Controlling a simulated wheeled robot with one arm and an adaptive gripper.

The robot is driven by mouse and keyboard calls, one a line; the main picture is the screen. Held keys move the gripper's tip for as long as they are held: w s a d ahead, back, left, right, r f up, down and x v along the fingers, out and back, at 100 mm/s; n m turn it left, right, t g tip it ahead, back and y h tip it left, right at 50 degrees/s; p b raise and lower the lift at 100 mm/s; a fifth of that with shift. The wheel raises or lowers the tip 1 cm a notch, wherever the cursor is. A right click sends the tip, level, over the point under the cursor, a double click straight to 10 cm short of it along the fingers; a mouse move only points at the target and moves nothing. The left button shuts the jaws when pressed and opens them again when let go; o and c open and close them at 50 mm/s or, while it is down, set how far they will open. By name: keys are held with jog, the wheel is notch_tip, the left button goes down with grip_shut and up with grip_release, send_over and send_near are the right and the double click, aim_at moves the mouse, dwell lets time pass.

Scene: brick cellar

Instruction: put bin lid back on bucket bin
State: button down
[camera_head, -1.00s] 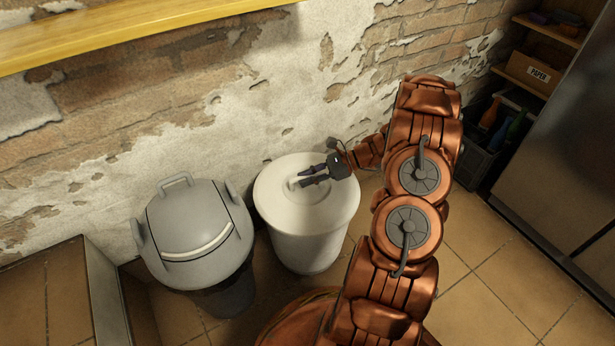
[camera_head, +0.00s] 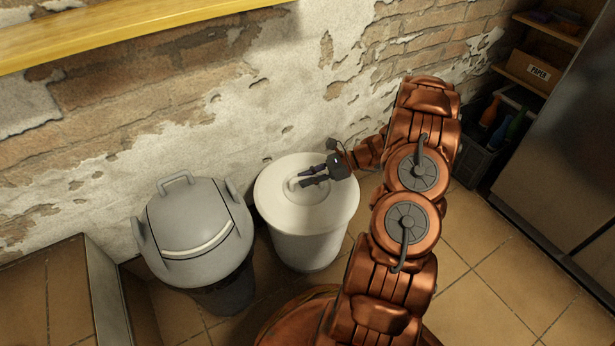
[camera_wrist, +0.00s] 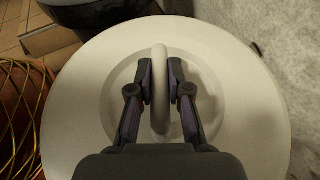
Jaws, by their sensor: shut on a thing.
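The white round bin lid (camera_head: 283,207) lies over the top of the white bucket bin (camera_head: 306,252) in the head view. In the wrist view the lid (camera_wrist: 85,110) fills most of the picture, with its upright handle (camera_wrist: 160,85) between my fingers. My gripper (camera_head: 306,178) is shut on this handle from the right; it also shows in the wrist view (camera_wrist: 161,80). The lid covers the bin's rim, so I cannot tell whether it is fully seated.
A grey lidded bin (camera_head: 195,235) stands close to the left of the white bin. The plastered brick wall (camera_head: 270,90) is right behind. A yellow shelf (camera_head: 120,25) hangs above left. A dark crate with bottles (camera_head: 485,145) stands at right. Tiled floor (camera_head: 475,255) is free at right.

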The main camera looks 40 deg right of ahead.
jog(key=c, duration=1)
grip_release()
jog(key=shift+d, duration=0.1)
jog(key=v, duration=1.1)
jog(key=shift+s+d+r, duration=0.1)
jog(key=shift+s+d, duration=0.2)
jog(key=s+a+r+n+g+h+p, duration=0.2)
jog(key=a+r+n+g+p, duration=0.25)
jog(key=a+r+p, duration=0.6)
jog(key=s+a+r+n+g+h+p, duration=0.1)
jog(key=s+a+r+n+g+p, duration=0.35)
jog(key=a+r, duration=1.1)
jog(key=s+a+r+n+h+p, duration=0.1)
jog(key=s+r+n+h+p, duration=0.2)
jog(key=s+r+p, duration=0.3)
jog(key=s+a+r+n+h+p, duration=0.2)
jog(key=s+r+n+p, duration=0.4)
jog(key=r+p, duration=0.3)
jog(key=s+a+r+n+t+h+p, duration=0.1)
jog(key=s+r+n+h+p, duration=0.3)
jog(key=r, duration=1)
jog(key=shift+s+a+r+n+p, duration=0.15)
jog(key=shift+s+n+p, duration=0.1)
jog(key=shift+s+p, duration=0.3)
jog(key=shift+s+a+f+n+p, duration=0.1)
jog(key=shift+s+n+p, duration=0.1)
jog(key=shift+s+p, duration=0.3)
jog(key=shift+s+a+r+n+p, duration=0.15)
jog(key=shift+s+n+p, duration=0.2)
jog(key=shift+p, duration=0.3)
